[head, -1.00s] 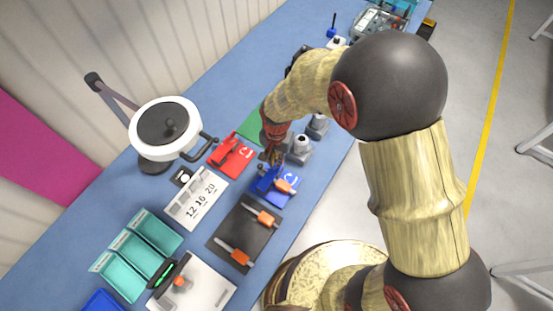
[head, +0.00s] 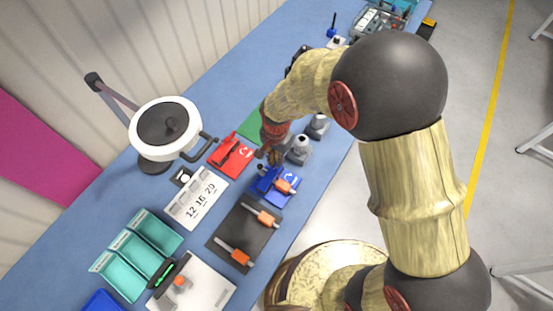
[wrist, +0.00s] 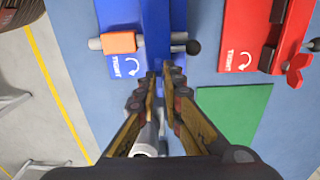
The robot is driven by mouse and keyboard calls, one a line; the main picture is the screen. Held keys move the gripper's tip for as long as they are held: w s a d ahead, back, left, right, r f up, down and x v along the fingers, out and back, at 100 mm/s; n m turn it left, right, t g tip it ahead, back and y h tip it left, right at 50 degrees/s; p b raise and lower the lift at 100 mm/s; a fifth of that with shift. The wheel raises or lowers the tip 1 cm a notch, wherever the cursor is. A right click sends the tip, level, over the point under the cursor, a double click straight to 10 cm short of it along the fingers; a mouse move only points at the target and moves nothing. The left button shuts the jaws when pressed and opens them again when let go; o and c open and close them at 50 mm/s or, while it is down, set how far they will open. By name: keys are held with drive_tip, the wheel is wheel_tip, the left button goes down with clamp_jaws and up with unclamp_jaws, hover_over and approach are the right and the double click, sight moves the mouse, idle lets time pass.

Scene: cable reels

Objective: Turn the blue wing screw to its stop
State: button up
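A blue part shows between the tips. The blue wing screw is mostly hidden there, and I cannot tell whether the fingers press on it.
A red fixture (head: 231,158) with a red wing screw (wrist: 297,68) stands beside the blue one. A green mat (wrist: 232,112) and grey posts (head: 300,149) are near my gripper. A dark tray (head: 240,232) holds orange-handled tools. Teal bins (head: 155,232) stand farther along the bench.

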drive_tip(key=o, duration=0.3)
drive_tip(key=shift+o, duration=0.2)
drive_tip(key=shift+r, duration=0.1)
wheel_tip(320, 180, up, 12)
idle(0.5)
idle(0.4)
